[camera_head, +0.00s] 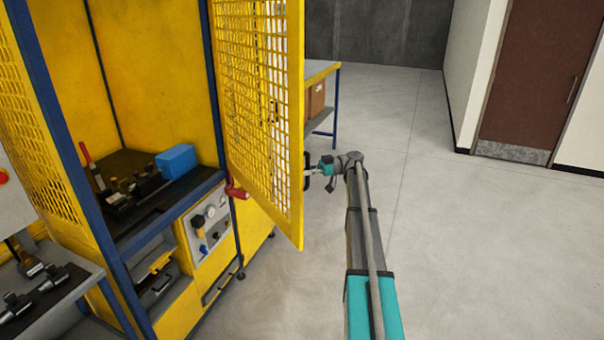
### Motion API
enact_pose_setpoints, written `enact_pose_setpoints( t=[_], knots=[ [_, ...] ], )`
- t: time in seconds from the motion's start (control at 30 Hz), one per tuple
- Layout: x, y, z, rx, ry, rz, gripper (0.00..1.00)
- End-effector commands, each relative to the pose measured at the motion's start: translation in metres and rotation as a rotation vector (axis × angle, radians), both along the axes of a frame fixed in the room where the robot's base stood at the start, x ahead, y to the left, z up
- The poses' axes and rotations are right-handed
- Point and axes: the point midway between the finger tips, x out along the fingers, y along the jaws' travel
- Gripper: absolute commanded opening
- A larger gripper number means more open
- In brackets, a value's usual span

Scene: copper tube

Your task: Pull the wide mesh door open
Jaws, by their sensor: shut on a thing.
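The wide yellow mesh door (265,130) stands swung open, out from the yellow and blue machine cabinet (230,200). Its free edge points toward me, and the inside of the cabinet shows to its left. A dark door handle (306,165) sticks out on the right side of the door near its free edge. My gripper (312,172) is at this handle and shut on it. My grey and teal arm reaches up to it from the lower right. The fingertips are small and partly hidden by the door edge.
A blue box (177,161) and dark tooling lie on the cabinet's worktop. A bench (322,70) with a brown box (316,98) stands behind the door. A grey side table (50,305) is at lower left. The floor (470,250) at right is clear, toward a brown door (535,75).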

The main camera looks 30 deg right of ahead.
Motion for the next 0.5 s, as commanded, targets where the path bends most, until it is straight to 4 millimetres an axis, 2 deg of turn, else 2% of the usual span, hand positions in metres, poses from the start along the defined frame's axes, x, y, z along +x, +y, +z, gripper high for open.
enact_pose_setpoints(
  t=[0.07, 0.1, 0.3, 0.5],
  knots=[
    [-0.0037, 0.0027, -0.002, -0.006, 0.005, 0.011, 0.0],
    [-0.0033, 0.0036, -0.0021, -0.006, 0.005, 0.012, 0.23],
    [-0.0009, 0.0067, -0.0016, -0.004, 0.004, 0.016, 0.57],
    [0.0009, 0.0078, -0.0011, -0.003, 0.002, 0.016, 0.57]
  ],
)
